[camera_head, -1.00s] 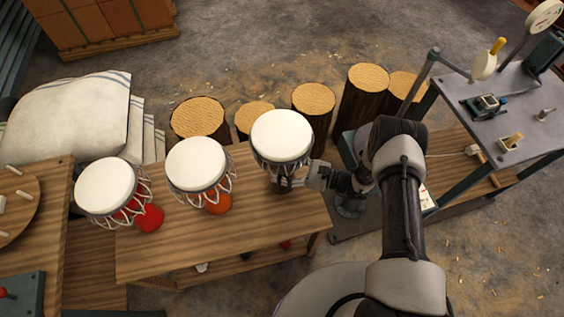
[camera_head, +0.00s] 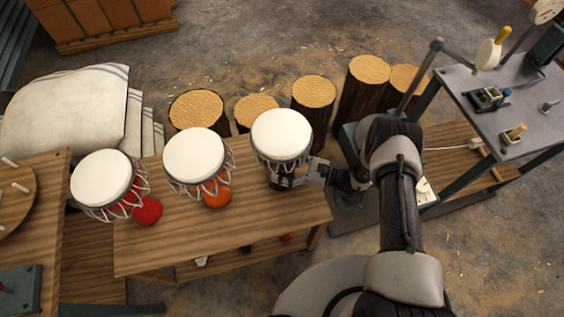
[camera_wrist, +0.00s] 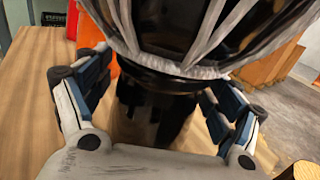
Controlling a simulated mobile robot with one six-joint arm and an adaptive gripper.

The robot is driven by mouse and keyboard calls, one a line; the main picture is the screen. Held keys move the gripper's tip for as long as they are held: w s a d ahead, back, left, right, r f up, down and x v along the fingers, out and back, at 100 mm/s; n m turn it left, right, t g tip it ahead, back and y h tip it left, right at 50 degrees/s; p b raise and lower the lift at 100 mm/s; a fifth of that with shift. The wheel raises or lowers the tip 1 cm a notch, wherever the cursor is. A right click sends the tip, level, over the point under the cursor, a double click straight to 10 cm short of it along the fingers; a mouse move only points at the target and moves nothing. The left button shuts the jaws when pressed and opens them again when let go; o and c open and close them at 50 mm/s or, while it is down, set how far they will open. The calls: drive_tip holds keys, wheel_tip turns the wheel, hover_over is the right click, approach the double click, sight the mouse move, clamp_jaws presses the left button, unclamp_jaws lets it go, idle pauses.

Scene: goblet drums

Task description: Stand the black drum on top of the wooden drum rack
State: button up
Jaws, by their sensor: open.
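The black drum (camera_head: 282,148) has a white head, pale lacing and a dark body. It stands upright at the right end of the wooden drum rack's top (camera_head: 235,240); its foot is partly hidden by my gripper. My gripper (camera_head: 290,181) is open at the drum's narrow lower part, coming from the right. In the wrist view, my open fingers (camera_wrist: 155,100) lie on either side of the black drum's dark waist (camera_wrist: 160,82), and its laced bowl (camera_wrist: 200,35) fills the top. Whether a finger touches it I cannot tell.
An orange drum (camera_head: 217,194) and a red drum (camera_head: 146,210) stand left of the black drum on the rack. Several log stools (camera_head: 313,91) stand behind. A grey-topped workbench (camera_head: 520,110) is at right. The rack's front strip is clear.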

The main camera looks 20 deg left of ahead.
idle(0.3)
drive_tip(key=d+p, duration=0.1)
drive_tip(key=d, duration=0.6)
drive_tip(key=shift+d+r, duration=0.15)
drive_tip(key=shift+d, duration=0.15)
drive_tip(key=shift+s, duration=0.1)
